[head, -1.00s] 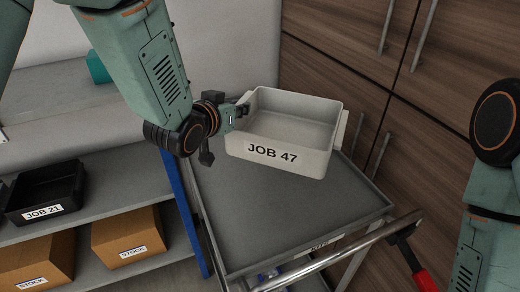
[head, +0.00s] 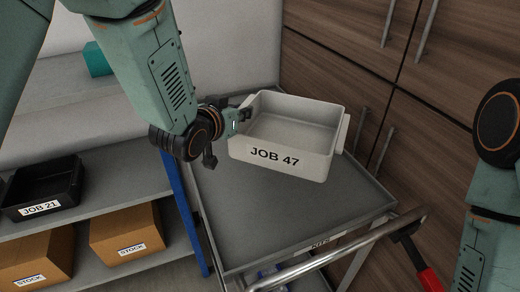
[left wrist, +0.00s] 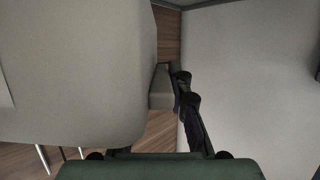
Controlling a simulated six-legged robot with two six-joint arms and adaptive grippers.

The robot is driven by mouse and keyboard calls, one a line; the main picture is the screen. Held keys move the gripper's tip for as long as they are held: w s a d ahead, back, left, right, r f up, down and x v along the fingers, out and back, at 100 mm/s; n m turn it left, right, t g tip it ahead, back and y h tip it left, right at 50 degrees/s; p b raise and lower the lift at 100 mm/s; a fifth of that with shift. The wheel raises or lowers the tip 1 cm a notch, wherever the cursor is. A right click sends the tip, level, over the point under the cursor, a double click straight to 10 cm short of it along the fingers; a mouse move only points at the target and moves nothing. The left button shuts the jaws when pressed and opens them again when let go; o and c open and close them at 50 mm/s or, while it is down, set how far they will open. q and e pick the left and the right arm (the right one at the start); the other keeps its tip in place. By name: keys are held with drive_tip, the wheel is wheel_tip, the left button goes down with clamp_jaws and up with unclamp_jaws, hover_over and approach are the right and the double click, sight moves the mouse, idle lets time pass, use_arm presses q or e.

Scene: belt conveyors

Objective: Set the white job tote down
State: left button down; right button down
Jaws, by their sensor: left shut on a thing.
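The white job tote (head: 290,169), labelled JOB 47, is empty and upright over the back part of the grey cart top (head: 275,225). Whether its base touches the cart cannot be told. My left gripper (head: 244,114) is shut on the tote's left end, near the rim. In the left wrist view the gripper's dark fingers (left wrist: 185,88) show beside a pale surface, most likely the tote.
The cart's push handle (head: 350,250) runs along its front. At left, a shelf holds a black JOB 21 tote (head: 42,188) above cardboard STOCK boxes (head: 128,232). Wooden cabinets (head: 430,150) stand close behind the cart. The front of the cart top is clear.

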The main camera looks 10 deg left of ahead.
use_arm(q)
wheel_tip(320, 180, down, 13)
drive_tip(key=b, duration=0.3)
drive_tip(key=shift+f, duration=0.25)
drive_tip(key=shift+w+a, duration=0.1)
drive_tip(key=shift+w, duration=0.05)
drive_tip(key=c, duration=1.6)
unclamp_jaws()
drive_tip(key=shift+f, duration=0.1)
drive_tip(key=o, duration=0.3)
drive_tip(key=shift+s, duration=0.2)
drive_tip(key=shift+o, duration=0.2)
drive_tip(key=shift+w, duration=0.1)
